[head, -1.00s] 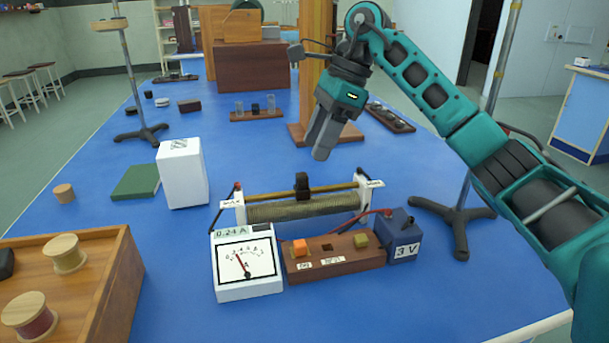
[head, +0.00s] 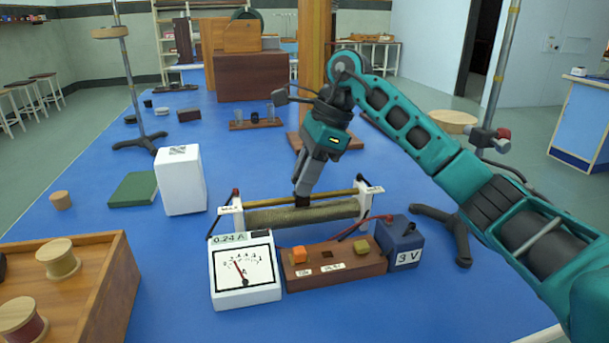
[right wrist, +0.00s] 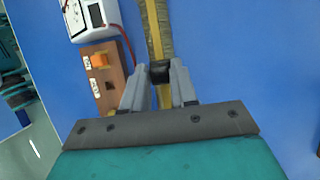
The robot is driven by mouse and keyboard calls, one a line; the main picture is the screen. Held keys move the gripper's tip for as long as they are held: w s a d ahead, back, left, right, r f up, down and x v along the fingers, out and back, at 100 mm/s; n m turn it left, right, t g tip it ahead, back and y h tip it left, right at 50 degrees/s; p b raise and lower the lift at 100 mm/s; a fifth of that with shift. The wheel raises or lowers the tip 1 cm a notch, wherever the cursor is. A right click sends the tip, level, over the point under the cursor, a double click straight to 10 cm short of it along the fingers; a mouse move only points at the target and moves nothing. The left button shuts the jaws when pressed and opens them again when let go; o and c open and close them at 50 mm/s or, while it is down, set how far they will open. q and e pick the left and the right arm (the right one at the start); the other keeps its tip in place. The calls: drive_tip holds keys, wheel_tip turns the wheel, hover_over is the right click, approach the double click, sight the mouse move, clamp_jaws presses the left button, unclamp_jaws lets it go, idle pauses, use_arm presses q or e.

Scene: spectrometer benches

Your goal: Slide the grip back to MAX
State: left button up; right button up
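The sliding rheostat (head: 270,217) lies across the blue bench, a long wound coil with a brass rod above it and white end supports. Its small black grip (head: 302,202) sits near the middle of the rod. In the right wrist view the black grip (right wrist: 160,72) lies between the two fingertips (right wrist: 160,76). No clear gap shows, but I cannot tell whether they press on it. My left gripper is out of view.
In front stand a white meter (head: 244,270) reading 0.24 A, a wooden switch block (head: 335,268) and a blue 3 V supply (head: 400,245), with leads. A white box (head: 181,182) stands left, a stand base (head: 452,230) right. A wooden tray (head: 125,285) is front left.

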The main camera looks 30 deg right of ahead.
clamp_jaws()
drive_tip(key=a+p, duration=0.1)
drive_tip(key=a, duration=0.1)
drive_tip(key=w+a+p, duration=0.1)
drive_tip(key=a, duration=0.2)
drive_tip(key=w+a+p, duration=0.1)
drive_tip(key=a, duration=0.2)
drive_tip(key=shift+w+r, duration=0.1)
drive_tip(key=shift+r, duration=0.05)
drive_tip(key=shift+a, duration=0.35)
drive_tip(key=shift+o, duration=1.4)
unclamp_jaws()
drive_tip(key=shift+w+a, duration=0.1)
drive_tip(key=shift+a, duration=0.1)
drive_tip(key=shift+o, duration=0.8)
drive_tip(key=shift+d, duration=0.1)
